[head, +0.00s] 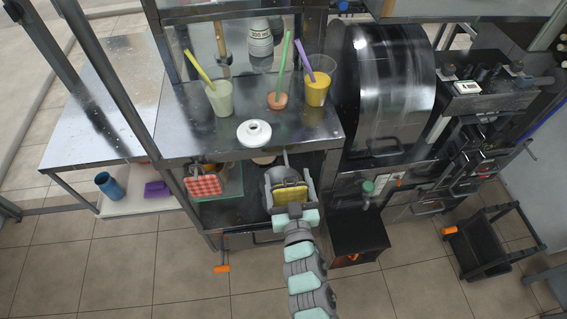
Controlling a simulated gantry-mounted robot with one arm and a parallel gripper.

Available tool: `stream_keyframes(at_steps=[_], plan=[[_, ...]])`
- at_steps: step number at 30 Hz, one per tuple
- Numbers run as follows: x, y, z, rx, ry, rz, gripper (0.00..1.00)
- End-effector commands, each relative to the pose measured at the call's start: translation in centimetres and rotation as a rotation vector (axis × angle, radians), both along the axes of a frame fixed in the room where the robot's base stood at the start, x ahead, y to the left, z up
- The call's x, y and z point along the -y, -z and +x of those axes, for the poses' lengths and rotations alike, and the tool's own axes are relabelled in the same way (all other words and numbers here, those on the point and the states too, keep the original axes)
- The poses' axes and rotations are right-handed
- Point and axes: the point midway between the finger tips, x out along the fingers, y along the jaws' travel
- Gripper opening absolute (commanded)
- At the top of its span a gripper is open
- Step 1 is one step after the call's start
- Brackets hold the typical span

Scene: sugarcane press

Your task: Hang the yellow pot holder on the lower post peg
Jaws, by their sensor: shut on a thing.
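The yellow pot holder (291,194) is held in my gripper (289,178), in front of the lower shelf of the steel stand. My gripper is shut on it, and the grey fingers and wrist hide part of it. An orange-tipped peg (222,268) sticks out low at the stand's front left post, to the left of and below the pot holder. The pot holder is apart from this peg, which looks empty. A red checked pot holder (203,185) hangs higher up by the same post.
The steel counter (185,138) above holds cups with straws and a white round dish (254,133). A dark box (358,238) stands right of my arm. A black stool (485,240) with an orange-tipped part is farther right.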

Motion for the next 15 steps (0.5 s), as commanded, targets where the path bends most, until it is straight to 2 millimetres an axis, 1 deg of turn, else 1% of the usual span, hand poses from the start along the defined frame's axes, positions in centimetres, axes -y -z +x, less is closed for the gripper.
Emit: stream_keyframes(at_steps=[1,3,6,11,14,15], plan=[[-0.3,0.1,1.3,0.003,-0.002,-0.001,0.48],[-0.4,0.2,2.5,0.000,0.000,-0.001,0.48],[-0.6,0.0,3.8,0.001,0.000,-0.002,0.48],[-0.7,0.1,4.7,-0.002,0.001,-0.001,0.48],[-0.9,0.2,5.5,-0.003,0.001,-0.001,0.48],[-1.0,0.2,6.1,-0.003,0.001,-0.001,0.48]])
